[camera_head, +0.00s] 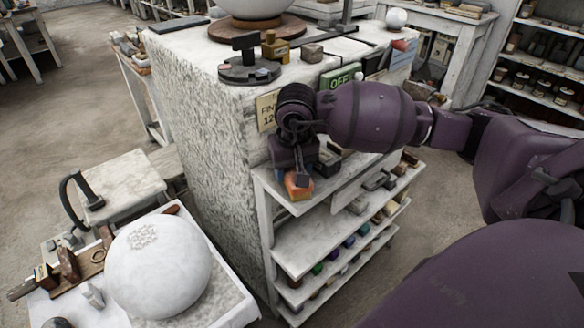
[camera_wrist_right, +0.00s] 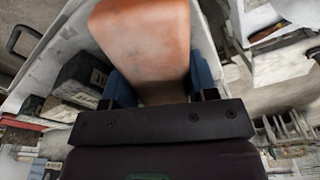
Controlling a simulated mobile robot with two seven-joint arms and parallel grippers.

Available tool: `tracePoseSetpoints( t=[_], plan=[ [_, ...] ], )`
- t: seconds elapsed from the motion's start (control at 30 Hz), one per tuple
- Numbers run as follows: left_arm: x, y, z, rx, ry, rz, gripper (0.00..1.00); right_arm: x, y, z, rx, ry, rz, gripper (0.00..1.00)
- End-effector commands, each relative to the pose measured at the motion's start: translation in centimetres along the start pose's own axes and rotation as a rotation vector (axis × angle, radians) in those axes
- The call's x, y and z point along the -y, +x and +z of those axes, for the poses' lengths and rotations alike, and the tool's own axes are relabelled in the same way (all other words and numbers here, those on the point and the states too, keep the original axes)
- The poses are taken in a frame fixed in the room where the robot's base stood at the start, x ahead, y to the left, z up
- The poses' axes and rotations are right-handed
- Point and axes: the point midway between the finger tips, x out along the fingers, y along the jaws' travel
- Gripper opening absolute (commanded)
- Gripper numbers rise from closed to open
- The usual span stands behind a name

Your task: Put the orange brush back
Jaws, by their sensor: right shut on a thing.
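The orange brush (camera_head: 298,187) is held by my right gripper (camera_head: 301,176) in the head view, at the near left end of the top shelf (camera_head: 327,192). In the right wrist view, the orange brush (camera_wrist_right: 143,38) fills the space between the blue fingers of my right gripper (camera_wrist_right: 160,88), which is shut on it. Its far end and underside are hidden. I cannot tell whether the brush touches the shelf. Dark blocks (camera_head: 328,160) lie on the shelf beside the gripper. My left gripper is not in view.
Lower shelves (camera_head: 318,250) hold several coloured jars. A large white sphere (camera_head: 158,265) stands on a table at lower left.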

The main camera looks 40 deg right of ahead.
Motion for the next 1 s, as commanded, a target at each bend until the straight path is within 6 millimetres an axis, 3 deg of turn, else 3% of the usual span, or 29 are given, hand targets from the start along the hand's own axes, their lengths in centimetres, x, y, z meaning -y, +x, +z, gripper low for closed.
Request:
tracePoseSetpoints(
  t=[0.23,0.27,0.43,0.77,1.0],
  plan=[
    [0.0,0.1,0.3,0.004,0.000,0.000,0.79,0.0,0.3,0.0,0.000,0.000,0.000,0.26],
    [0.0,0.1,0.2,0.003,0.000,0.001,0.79,0.0,0.3,0.0,0.000,0.001,0.000,0.54],
    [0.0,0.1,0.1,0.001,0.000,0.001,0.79,0.0,0.1,0.0,-0.001,0.001,-0.001,0.78],
    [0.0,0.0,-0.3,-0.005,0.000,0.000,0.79,0.0,-0.1,0.0,-0.002,0.001,-0.001,0.78],
    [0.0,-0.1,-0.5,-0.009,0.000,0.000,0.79,0.0,-3.3,-0.1,-0.006,-0.001,-0.001,0.78]
  ],
)
